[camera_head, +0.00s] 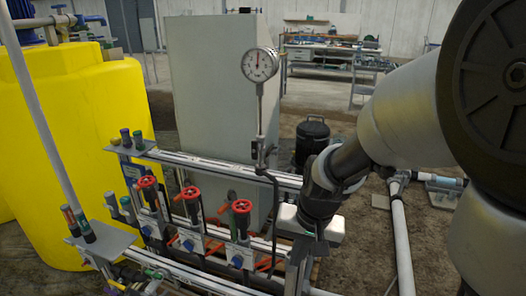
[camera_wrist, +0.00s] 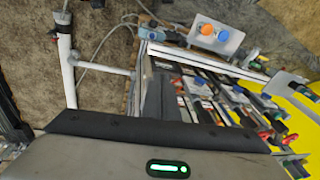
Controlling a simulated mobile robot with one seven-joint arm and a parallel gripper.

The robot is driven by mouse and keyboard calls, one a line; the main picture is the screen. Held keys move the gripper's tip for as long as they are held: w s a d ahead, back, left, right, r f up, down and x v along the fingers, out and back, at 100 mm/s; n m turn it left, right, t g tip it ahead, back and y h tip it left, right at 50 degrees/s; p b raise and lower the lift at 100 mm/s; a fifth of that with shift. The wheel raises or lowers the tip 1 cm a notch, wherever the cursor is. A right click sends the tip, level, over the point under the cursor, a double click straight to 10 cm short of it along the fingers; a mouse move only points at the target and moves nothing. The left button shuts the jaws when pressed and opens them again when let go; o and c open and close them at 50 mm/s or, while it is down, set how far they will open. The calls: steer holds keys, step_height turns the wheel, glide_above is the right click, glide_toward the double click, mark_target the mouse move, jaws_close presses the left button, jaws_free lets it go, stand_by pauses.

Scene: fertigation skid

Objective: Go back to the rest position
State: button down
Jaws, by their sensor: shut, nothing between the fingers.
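My arm reaches in from the right in the head view, and its dark wrist points down over the right end of the skid. My gripper (camera_head: 297,268) is below the pale wrist housing, beside the skid's rails, with its tips hard to make out. In the wrist view my gripper (camera_wrist: 165,98) shows as dark grey fingers beyond the dark edge of my wrist, which carries a green light. The fingers are shut and hold nothing. The skid has several red-handled valves (camera_head: 192,193) on metal rails, left of my gripper.
A pressure gauge (camera_head: 261,65) stands on a thin pipe above the skid. A yellow tank (camera_head: 70,150) is at the left, a grey cabinet (camera_head: 208,90) behind. A black canister (camera_head: 311,142) and white pipes (camera_head: 402,240) stand near my arm. A workbench (camera_head: 335,55) is far back.

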steer(key=s+d+r+n+t+h, duration=0.1)
steer(key=s+d+r+t, duration=0.15)
steer(key=s+r, duration=0.45)
steer(key=s+d+r+n+t, duration=0.1)
steer(key=s+d+r, duration=0.35)
steer(key=r, duration=0.35)
step_height(320, 180, up, 17)
steer(key=p, duration=1.6)
steer(key=shift+s+a+f, duration=0.2)
steer(key=shift+s+a, duration=0.25)
